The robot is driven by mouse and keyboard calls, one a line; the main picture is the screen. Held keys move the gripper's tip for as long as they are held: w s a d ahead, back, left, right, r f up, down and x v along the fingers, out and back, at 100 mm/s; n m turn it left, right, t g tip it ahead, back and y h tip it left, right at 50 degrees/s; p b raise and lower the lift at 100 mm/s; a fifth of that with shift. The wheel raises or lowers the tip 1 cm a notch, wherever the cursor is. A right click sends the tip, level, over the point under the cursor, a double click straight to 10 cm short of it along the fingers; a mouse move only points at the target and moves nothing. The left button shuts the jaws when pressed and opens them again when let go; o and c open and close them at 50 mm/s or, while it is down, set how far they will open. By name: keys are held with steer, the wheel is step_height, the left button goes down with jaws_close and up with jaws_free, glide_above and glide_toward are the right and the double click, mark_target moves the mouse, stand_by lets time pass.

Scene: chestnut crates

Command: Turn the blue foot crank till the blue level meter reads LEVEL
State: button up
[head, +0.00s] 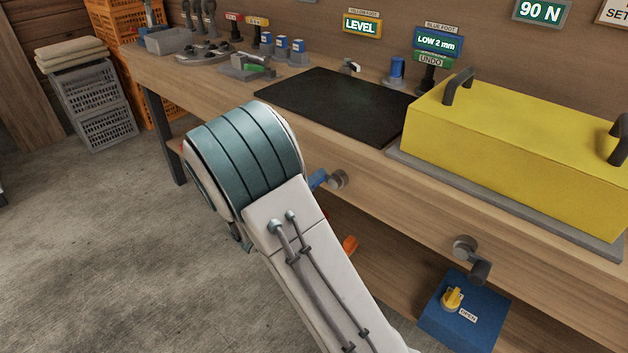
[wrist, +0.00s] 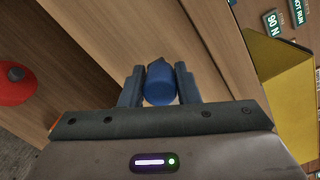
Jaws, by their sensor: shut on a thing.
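The blue foot crank's blue handle (wrist: 159,84) sits between the two fingers of my gripper (wrist: 160,70) in the wrist view, and the gripper is shut on it. In the head view a blue part of the crank (head: 318,180) shows beside a round grey hub on the bench's front edge. My arm hides the gripper there. The blue level meter (head: 438,41), under a BLUE FOOT label, reads LOW 2 mm. A green UNDO sign (head: 431,60) is just below it.
The yellow foot meter (head: 361,26) reads LEVEL. A large yellow box (head: 520,150) with dark handles stands on the bench right of a black mat (head: 335,105). Another grey crank (head: 470,255) projects from the bench front, above a blue box (head: 460,325) with a yellow knob.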

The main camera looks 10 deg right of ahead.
steer(key=m, duration=0.1)
steer(key=r+m, duration=0.1)
steer(key=m, duration=0.1)
steer(key=shift+s+d+p, duration=0.1)
steer(key=shift+s+p, duration=0.1)
steer(key=shift+p, duration=0.1)
steer(key=m, duration=0.3)
steer(key=shift+s+d+r+m, duration=0.15)
steer(key=shift+s+r+m, duration=0.1)
steer(key=shift+r+m, duration=0.15)
steer(key=shift+s+d+r+m+h+b, duration=0.1)
steer(key=shift+s+d+r+m+b, duration=0.2)
steer(key=shift+m+b, duration=0.75)
steer(key=shift+s+d+r+m+h+b, duration=0.15)
steer(key=shift+s+m+b, duration=0.15)
steer(key=shift+m, duration=1.45)
steer(key=shift+s+d+r+m+h+b, duration=0.15)
steer(key=shift+s+m+b, duration=0.35)
steer(key=shift+m, duration=0.9)
steer(key=shift+w, duration=0.1)
steer(key=o, duration=1)
steer(key=shift+c, duration=0.2)
steer(key=p+v, duration=0.1)
steer(key=v, duration=1.2)
steer(key=shift+a+r+p, duration=0.2)
steer(key=shift+a+p, duration=0.15)
steer(key=shift+p, duration=0.05)
